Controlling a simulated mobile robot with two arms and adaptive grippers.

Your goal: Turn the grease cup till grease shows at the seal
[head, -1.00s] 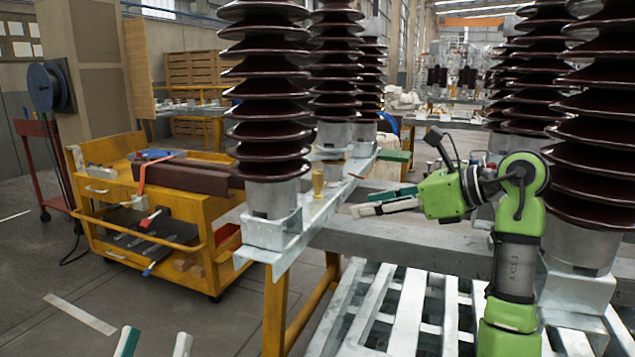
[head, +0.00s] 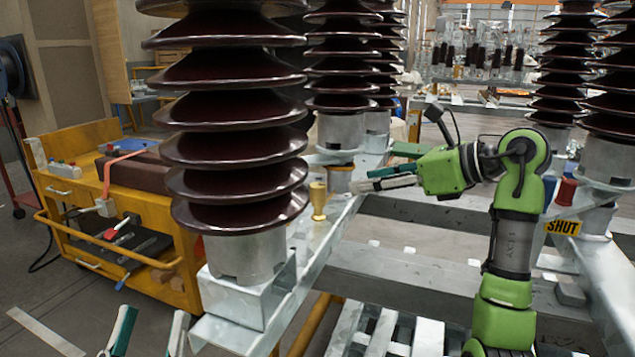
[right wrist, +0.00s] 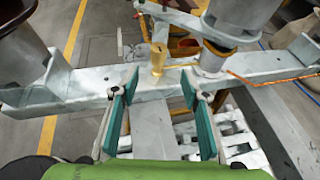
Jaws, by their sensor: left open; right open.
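The brass grease cup (head: 318,200) stands upright on the grey steel beam (head: 322,240), just behind the near insulator's metal base. In the right wrist view the cup (right wrist: 157,60) shows on the beam beyond and between my open fingers, clear of them. My right gripper (head: 388,180) is open and empty, to the right of the cup in the head view; its fingers also show in the right wrist view (right wrist: 158,82). My left gripper (head: 152,322) is open and empty at the bottom left, only its fingertips showing. I cannot make out grease at a seal.
A large brown ribbed insulator (head: 235,130) stands close in front, left of the cup. More insulators stand behind and at the right. A yellow tool cart (head: 165,225) is at the left. A SHUT sign (head: 565,227) hangs at the right. A slatted grey frame (head: 380,330) lies below.

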